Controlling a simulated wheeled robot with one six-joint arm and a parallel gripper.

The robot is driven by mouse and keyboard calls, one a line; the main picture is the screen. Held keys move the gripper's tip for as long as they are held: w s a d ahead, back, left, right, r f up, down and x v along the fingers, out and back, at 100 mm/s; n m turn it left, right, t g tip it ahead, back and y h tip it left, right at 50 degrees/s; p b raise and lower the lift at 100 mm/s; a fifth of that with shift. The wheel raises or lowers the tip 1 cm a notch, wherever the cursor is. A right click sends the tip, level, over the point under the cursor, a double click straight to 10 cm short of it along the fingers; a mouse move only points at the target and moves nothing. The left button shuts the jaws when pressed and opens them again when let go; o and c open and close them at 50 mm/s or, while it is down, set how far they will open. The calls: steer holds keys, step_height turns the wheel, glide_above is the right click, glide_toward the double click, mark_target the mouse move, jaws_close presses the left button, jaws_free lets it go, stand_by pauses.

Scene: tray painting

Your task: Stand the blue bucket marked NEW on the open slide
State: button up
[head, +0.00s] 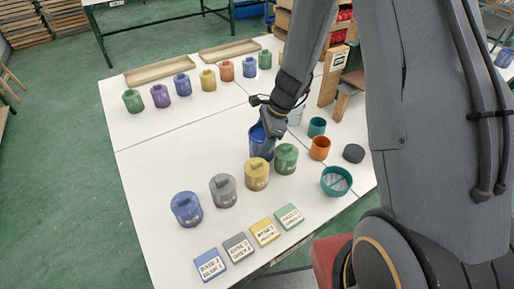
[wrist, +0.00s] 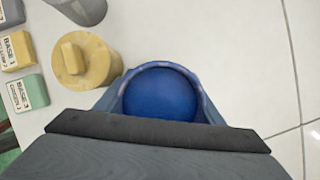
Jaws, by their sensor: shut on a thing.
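My gripper (head: 270,130) is shut on a blue bucket (head: 258,143), seen at the middle of the white table, just behind the yellow and green lidded pots. In the wrist view the bucket (wrist: 160,92) shows its round rim and blue inside, with my gripper (wrist: 160,120) at its near side. No NEW mark is readable. The gripper hides part of the bucket, and I cannot tell whether its base touches the table. A wooden stand with a small sign (head: 339,59) is at the right rear, partly behind my arm; I cannot tell whether it is the open slide.
Lidded blue (head: 186,208), grey (head: 223,190), yellow (head: 256,174) and green (head: 285,158) pots stand in front, with labelled blocks (head: 238,247) nearer. Teal (head: 336,181) and orange (head: 320,148) cups and a dark disc (head: 353,153) are at right. Several pots line the back; the left middle is clear.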

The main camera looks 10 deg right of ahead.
steer(key=shift+f, duration=0.4)
steer(key=shift+f, duration=0.2)
steer(key=o, duration=1.1)
steer(key=shift+c, duration=0.2)
steer(key=shift+r, duration=0.1)
